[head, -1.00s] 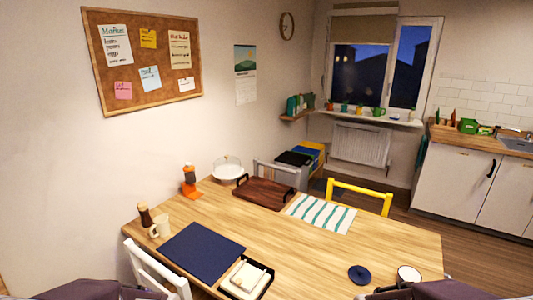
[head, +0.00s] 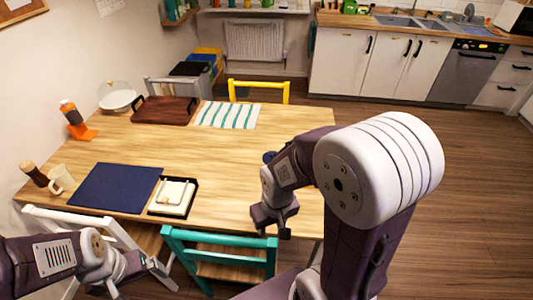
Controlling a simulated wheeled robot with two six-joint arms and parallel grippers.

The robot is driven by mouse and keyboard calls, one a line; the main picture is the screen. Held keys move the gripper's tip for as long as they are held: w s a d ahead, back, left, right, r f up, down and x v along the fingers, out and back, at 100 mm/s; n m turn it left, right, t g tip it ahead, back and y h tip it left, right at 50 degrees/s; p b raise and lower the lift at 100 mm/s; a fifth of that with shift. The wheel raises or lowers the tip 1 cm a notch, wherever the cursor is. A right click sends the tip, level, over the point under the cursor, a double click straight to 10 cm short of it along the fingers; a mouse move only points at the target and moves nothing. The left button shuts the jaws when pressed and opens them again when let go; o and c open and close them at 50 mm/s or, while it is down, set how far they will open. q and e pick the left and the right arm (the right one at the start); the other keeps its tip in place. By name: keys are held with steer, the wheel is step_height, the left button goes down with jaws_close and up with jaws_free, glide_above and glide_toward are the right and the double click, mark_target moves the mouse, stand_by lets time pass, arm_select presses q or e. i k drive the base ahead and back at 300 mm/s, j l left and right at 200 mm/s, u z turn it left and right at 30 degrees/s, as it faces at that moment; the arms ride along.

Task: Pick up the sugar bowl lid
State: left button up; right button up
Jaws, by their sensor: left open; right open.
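A dark blue round thing, which looks like the sugar bowl lid (head: 268,156), lies on the table and peeks out just behind my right forearm. Most of it is hidden by the arm. The bowl beside it is hidden behind my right arm. My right gripper (head: 271,228) is open and empty, pointing down by the table's front edge, nearer to me than the lid. My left gripper (head: 143,284) is open and empty at lower left, in front of the white chair and away from the lid.
The table (head: 225,150) holds a navy mat (head: 115,187), a napkin holder (head: 173,196), a mug (head: 60,178), a brown tray (head: 165,110) and a striped cloth (head: 228,115). A teal chair (head: 220,250) and a white chair (head: 85,222) stand at the front edge.

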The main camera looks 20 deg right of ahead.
mark_target(268, 158)
steer(key=z, duration=1.35)
steer(key=i+l+z, duration=0.15)
steer(key=l, duration=0.3)
steer(key=i+l+z, duration=0.2)
steer(key=l, duration=0.2)
steer(key=i+l+z, duration=0.15)
steer(key=i+l, duration=0.15)
steer(key=i+l+u, duration=0.75)
steer(key=i, duration=0.25)
steer(key=i+l+u, duration=0.15)
steer(key=i+u, duration=0.3)
steer(key=i+l+u, duration=0.2)
steer(key=u, duration=0.25)
steer(key=i+l+u, duration=0.3)
steer(key=u, duration=0.15)
